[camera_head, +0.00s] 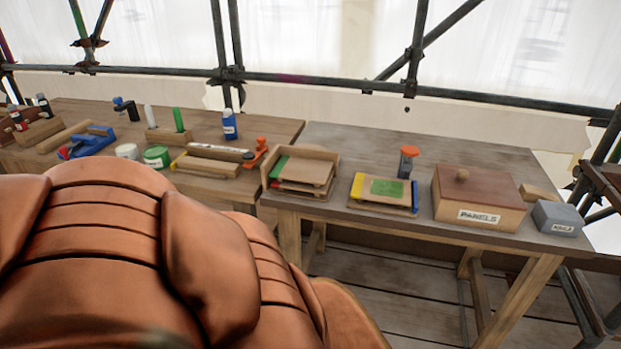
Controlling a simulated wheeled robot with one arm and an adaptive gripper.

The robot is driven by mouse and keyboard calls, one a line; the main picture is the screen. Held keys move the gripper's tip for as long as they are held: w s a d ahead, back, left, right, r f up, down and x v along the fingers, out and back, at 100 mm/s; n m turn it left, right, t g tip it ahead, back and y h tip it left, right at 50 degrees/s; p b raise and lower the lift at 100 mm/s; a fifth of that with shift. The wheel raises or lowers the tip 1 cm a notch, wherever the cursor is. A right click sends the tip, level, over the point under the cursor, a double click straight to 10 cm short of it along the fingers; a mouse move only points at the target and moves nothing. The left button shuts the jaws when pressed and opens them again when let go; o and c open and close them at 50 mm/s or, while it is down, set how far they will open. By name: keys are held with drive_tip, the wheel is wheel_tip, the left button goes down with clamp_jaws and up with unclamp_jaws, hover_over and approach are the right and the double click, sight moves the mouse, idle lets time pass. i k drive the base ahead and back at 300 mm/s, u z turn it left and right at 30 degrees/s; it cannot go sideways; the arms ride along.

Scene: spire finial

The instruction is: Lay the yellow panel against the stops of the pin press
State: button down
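No separate yellow panel shows clearly. A low wooden fixture (377,207) on the right bench has a yellow strip (357,186) along its left side, a blue edge at its right and a green panel (388,188) on top. An orange-topped post (408,161) stands just behind it. I cannot tell for sure whether these form the pin press. A closed wooden box (470,196) labelled PANELS stands to their right; its inside is hidden. My gripper is not in view.
A wooden tray (318,156) with stacked boards and a grey box (557,219) are on the right bench (340,139). The left bench holds bottles, clamps and wooden blocks. A large copper-brown ribbed form (110,260) blocks the lower left. Scaffold poles run behind.

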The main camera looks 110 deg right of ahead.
sight(378, 188)
drive_tip(key=k, duration=0.95)
drive_tip(key=z, duration=1.9)
